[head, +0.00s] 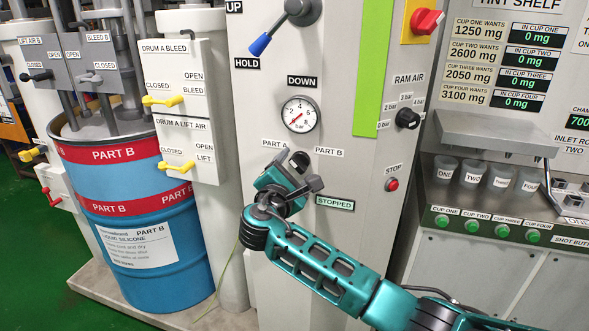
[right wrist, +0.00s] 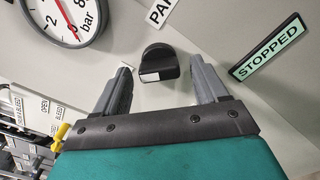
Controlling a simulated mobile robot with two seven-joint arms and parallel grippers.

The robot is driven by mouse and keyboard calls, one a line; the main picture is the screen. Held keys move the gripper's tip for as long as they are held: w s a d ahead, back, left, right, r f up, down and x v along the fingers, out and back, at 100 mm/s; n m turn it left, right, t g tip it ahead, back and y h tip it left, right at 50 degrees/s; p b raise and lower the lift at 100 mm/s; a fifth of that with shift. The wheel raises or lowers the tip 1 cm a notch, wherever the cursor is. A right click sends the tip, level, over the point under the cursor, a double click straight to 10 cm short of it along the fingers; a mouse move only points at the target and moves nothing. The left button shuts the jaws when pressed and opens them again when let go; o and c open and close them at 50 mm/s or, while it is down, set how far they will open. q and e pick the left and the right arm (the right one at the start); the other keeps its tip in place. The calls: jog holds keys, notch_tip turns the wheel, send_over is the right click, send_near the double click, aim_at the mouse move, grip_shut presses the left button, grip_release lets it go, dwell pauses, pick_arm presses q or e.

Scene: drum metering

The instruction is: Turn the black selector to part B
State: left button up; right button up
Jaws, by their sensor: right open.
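The black selector (head: 299,159) is on the grey panel between the PART A label (head: 275,144) and the PART B label (head: 329,152). In the right wrist view the selector (right wrist: 160,60) has a white patch on its lower left side, facing away from the label cut off at the top. My right gripper (head: 298,172) is open at the selector. In the right wrist view its two fingers stand on either side, with gaps to the selector, and hold nothing. In the head view the gripper partly covers the selector. My left gripper is not in view.
A pressure gauge (head: 299,114) sits above the selector. A STOPPED sign (head: 335,203) is below right, and a red stop button (head: 392,184) is further right. A blue lever (head: 262,43) is at the panel's top. A blue PART B drum (head: 130,225) stands at left.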

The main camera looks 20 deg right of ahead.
jog(key=shift+w+d, duration=0.1)
jog(key=shift+w, duration=0.05)
jog(key=shift+c, duration=0.2)
jog(key=c, duration=1)
